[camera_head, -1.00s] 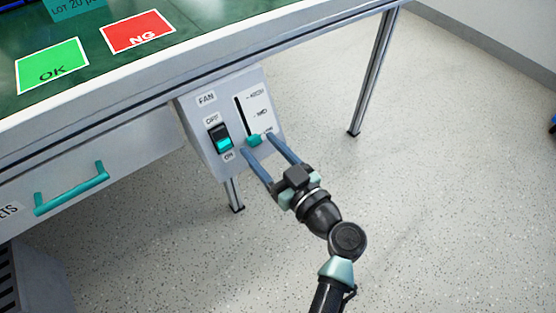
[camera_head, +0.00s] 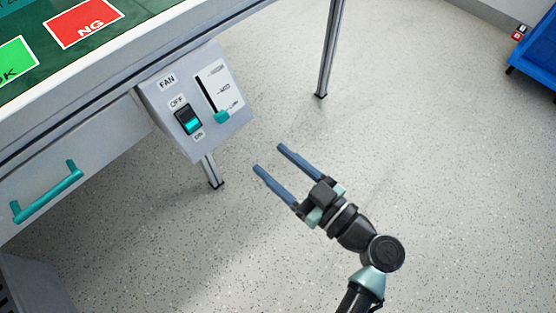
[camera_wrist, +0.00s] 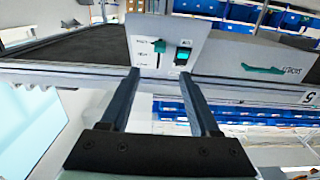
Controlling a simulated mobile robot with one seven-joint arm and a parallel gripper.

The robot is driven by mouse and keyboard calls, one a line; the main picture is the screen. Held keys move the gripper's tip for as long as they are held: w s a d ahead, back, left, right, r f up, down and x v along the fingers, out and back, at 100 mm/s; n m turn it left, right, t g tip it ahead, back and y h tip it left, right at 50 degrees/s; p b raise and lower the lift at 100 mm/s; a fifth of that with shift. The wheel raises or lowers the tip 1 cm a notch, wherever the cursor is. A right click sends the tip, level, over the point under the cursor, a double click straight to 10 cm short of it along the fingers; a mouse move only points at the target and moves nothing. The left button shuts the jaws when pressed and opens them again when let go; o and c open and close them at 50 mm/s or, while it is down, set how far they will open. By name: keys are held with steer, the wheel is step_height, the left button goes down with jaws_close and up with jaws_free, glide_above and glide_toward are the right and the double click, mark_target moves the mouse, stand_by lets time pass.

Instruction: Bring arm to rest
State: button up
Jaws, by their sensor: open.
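My gripper (camera_head: 268,158) is open and empty, with its two blue fingers apart. In the head view it is in free air, to the lower right of the grey fan panel (camera_head: 240,118) under the table edge. The panel carries a slider with a teal knob (camera_head: 222,117) at the lower end of its slot, and a rocker switch (camera_head: 188,119) marked OFF and ON with a lit teal part toward ON. In the wrist view, the fan panel (camera_wrist: 200,30) is ahead of the fingers (camera_wrist: 160,85), with a gap between.
The workbench (camera_head: 140,60) has a red NG card (camera_head: 84,22) on top and a drawer with a teal handle (camera_head: 46,192). A table leg (camera_head: 330,50) stands behind. A blue cart (camera_head: 540,58) is at the upper right. The floor around my arm is clear.

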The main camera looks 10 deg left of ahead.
stand_by(0.3)
steer(key=w+d+r+m+t+h+p, duration=0.15)
steer(key=w+r+t+h, duration=0.35)
steer(key=r, duration=0.9)
steer(key=w+r+m+t+h, duration=0.1)
steer(key=w+r+m+h, duration=0.15)
steer(key=w+r, duration=0.75)
steer(key=s+d+r+m+t+h+p, duration=0.1)
steer(key=s+r+m+t+h, duration=0.15)
steer(key=s+r, duration=0.55)
steer(key=s+r+m+t+h, duration=0.2)
steer(key=s+r+t, duration=0.15)
steer(key=r, duration=0.95)
steer(key=s+d+r+m+t+h+p, duration=0.15)
steer(key=s+r+t, duration=0.35)
steer(key=r, duration=0.5)
step_height(320, 180, up, 38)
steer(key=p, duration=3.7)
steer(key=shift+s+a+g+h, duration=0.3)
steer(key=shift+s+a+h, duration=0.05)
steer(key=shift+a, duration=0.05)
steer(key=shift+r, duration=0.2)
steer(key=shift+c, duration=1)
steer(key=shift+s+f, duration=0.1)
steer(key=shift+f, duration=0.05)
